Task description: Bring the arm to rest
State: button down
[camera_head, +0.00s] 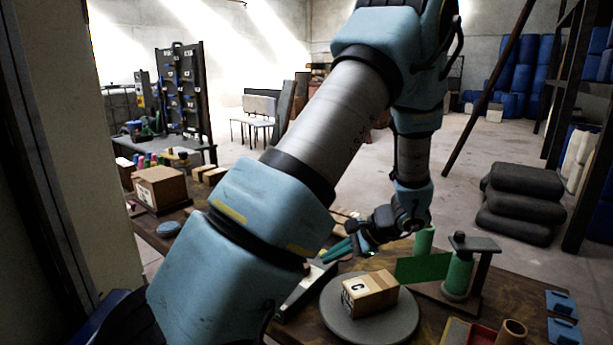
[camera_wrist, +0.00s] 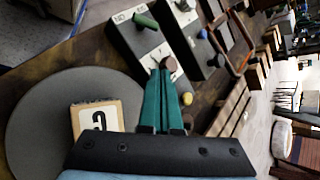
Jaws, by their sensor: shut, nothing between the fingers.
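My blue and grey arm crosses the head view from the lower left to the upper middle, then bends down over the workbench. My gripper (camera_head: 338,252) hangs above the bench with its teal fingers pointing left. In the wrist view my gripper (camera_wrist: 163,72) shows its two fingers close together, with nothing held between them. A brown round knob shows just past the fingertips in that view; I cannot tell whether they touch. Part of the bench is hidden behind my arm.
A cardboard box marked C (camera_head: 370,293) sits on a round grey disc (camera_head: 398,325) below and right of my gripper. A green plate (camera_head: 425,267) and a green cylinder (camera_head: 458,276) stand close by. A panel with coloured knobs (camera_wrist: 150,40) lies near the fingers.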

jog(key=s+a+r+n+g+h, duration=0.2)
jog(key=s+a+r+n+h, duration=0.6)
jog(key=s+a+n, duration=0.4)
jog(key=shift+a+r+n+h, duration=0.3)
jog(key=shift+a+r+n, duration=0.1)
jog(key=shift+r, duration=0.2)
dwell(6.2)
